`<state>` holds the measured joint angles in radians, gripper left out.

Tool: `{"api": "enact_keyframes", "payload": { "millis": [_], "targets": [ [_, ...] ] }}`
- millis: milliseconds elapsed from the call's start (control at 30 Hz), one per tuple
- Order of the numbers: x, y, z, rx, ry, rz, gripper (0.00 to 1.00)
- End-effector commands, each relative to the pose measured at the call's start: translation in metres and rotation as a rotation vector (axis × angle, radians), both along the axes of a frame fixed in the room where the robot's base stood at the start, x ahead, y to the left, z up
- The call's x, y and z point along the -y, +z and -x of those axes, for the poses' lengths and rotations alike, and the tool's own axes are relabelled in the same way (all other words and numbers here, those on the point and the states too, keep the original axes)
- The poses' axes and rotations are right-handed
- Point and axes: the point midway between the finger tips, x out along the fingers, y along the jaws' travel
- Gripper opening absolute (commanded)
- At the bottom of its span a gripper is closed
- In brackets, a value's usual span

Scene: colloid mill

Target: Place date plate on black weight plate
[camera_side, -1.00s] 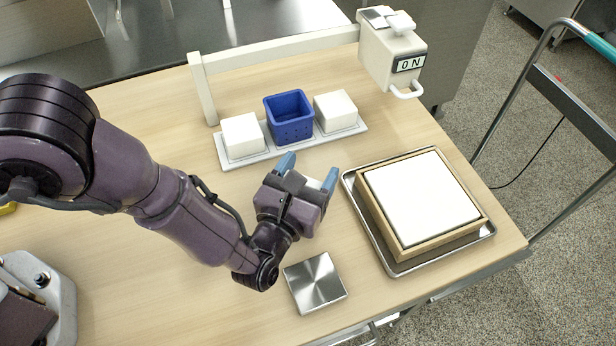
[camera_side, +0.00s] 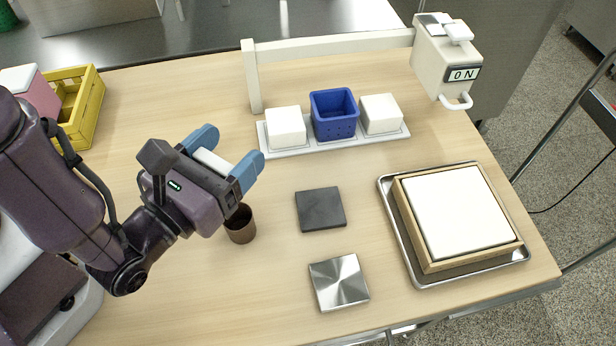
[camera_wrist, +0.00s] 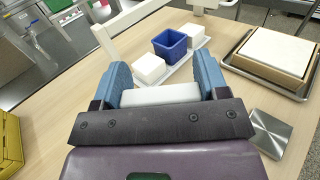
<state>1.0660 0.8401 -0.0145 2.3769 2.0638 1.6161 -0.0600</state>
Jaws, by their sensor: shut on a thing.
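My gripper (camera_side: 228,153) is raised at the left of the table, above the brown cup. Its blue fingers are spread wide around a white slab-like thing (camera_side: 211,161) and are shut on it. The white thing also shows between the fingers in the wrist view (camera_wrist: 160,94); I see no marking on it, so I cannot tell whether it is the date plate. The black weight plate (camera_side: 320,209), a dark square, lies flat on the table right of my gripper, with nothing on it. I cannot make it out in the wrist view.
A silver plate (camera_side: 338,282) lies in front of the black plate. The brown cup (camera_side: 240,226) stands left of it. Behind are white blocks (camera_side: 285,128) and a blue basket (camera_side: 334,114) on a tray. A framed white slab (camera_side: 458,212) is at right, a yellow crate (camera_side: 83,112) at left.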

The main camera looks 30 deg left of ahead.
Motion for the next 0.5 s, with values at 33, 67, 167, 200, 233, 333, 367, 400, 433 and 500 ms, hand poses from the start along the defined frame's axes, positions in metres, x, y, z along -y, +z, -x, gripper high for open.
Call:
{"api": "enact_keyframes", "payload": {
  "millis": [33,67,167,200,233,333,367,400,433,500],
  "targets": [
    [0.000,-0.001,0.000,0.000,0.000,0.001,0.41],
    [0.002,-0.002,-0.003,0.001,0.001,0.002,0.41],
    [0.012,-0.010,-0.017,0.001,0.002,0.004,0.41],
    [0.018,-0.015,-0.025,0.002,0.003,0.003,0.41],
    [0.022,-0.018,-0.031,0.002,0.003,0.004,0.41],
    [0.038,-0.029,-0.051,0.002,0.003,0.004,0.41],
    [0.042,-0.033,-0.057,0.001,0.003,0.003,0.41],
    [0.048,-0.037,-0.065,0.002,0.003,0.005,0.41],
    [0.052,-0.041,-0.071,0.001,0.003,0.003,0.41],
    [0.060,-0.056,-0.080,-0.001,0.002,0.000,0.41]
  ]
}}
